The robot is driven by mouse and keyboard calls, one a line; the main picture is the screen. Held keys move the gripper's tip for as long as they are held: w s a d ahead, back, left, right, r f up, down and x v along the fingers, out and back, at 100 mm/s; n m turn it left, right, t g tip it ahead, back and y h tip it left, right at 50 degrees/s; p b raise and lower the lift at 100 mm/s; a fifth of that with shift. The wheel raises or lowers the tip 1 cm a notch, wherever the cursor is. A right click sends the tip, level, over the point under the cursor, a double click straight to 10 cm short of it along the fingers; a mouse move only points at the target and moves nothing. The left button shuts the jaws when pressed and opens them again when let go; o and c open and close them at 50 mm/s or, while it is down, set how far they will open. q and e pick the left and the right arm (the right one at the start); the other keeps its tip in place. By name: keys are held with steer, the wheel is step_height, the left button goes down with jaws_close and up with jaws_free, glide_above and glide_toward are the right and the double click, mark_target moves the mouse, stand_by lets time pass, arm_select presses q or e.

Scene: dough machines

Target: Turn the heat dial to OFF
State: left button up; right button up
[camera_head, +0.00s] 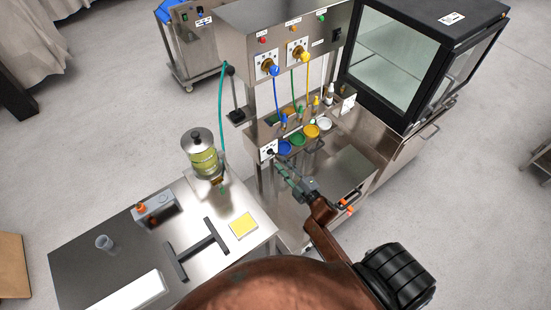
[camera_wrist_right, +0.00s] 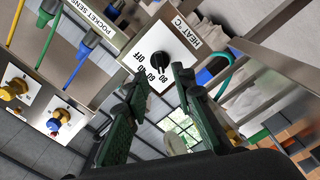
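The heat dial is a black knob (camera_wrist_right: 160,62) on a white plate labelled "HEAT C", with OFF and number marks beside it. I cannot tell clearly which mark it points at. In the head view the dial plate (camera_head: 268,149) sits at the front left corner of the steel machine. My right gripper (camera_wrist_right: 160,84) has its two green-padded fingers apart, with a gap between them. Its tips are close below the knob in the wrist view; contact cannot be told. In the head view my right gripper (camera_head: 279,165) reaches up to the dial from the lower right. My left gripper is not in view.
Blue, green, yellow and white cups (camera_head: 311,131) sit beside the dial on the machine. Dials with blue and yellow handles (camera_head: 272,69) are on the panel above. A steel table (camera_head: 225,204) with a jar dispenser (camera_head: 200,158) stands left. A glass-doored cabinet (camera_head: 393,66) stands right.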

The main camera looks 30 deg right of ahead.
mark_target(272, 154)
steer(key=shift+w+a+b, duration=0.15)
steer(key=shift+w+b, duration=0.65)
steer(key=shift+w, duration=1.8)
steer(key=shift+w, duration=0.1)
